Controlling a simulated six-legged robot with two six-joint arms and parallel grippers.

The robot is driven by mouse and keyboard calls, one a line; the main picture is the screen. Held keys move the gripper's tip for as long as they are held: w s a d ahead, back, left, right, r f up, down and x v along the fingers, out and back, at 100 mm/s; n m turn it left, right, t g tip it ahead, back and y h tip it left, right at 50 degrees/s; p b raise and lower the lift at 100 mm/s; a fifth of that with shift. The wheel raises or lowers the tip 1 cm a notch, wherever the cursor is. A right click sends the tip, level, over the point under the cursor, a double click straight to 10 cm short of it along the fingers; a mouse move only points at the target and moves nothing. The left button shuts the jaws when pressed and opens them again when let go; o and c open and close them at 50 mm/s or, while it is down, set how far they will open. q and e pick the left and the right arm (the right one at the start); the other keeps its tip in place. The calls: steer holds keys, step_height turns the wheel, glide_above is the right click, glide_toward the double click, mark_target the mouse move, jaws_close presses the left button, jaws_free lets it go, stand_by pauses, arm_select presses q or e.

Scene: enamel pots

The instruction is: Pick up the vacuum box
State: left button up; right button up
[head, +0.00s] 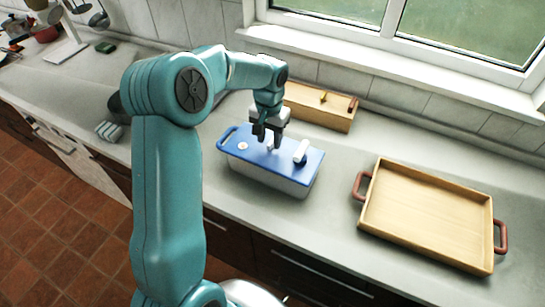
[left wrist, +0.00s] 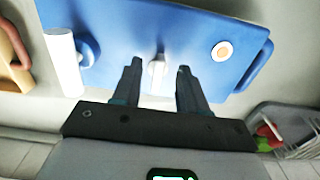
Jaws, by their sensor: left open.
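The vacuum box (head: 262,181) stands on the grey counter, with a pale body and a blue lid. The lid has a white central grip, a round white button and a white cylinder at its right end. My left gripper (head: 268,142) is open, pointing down at the middle of the lid. In the left wrist view, the lid (left wrist: 205,22) fills the upper part, and the white grip (left wrist: 157,70) shows between the spread fingers of my left gripper (left wrist: 158,78). I cannot tell whether the fingers touch it. My right gripper is not in view.
A wooden tray (head: 386,169) with reddish handles lies to the right. A wooden box (head: 325,117) stands close behind the vacuum box, near the wall. A dark object with pale bars (head: 108,130) lies to the left. The counter between box and tray is clear.

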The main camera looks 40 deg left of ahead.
arm_select(q)
steer(key=shift+a+f, duration=0.1)
steer(key=shift+f, duration=0.95)
jaws_close()
steer(key=shift+w+r, duration=0.1)
stand_by(0.5)
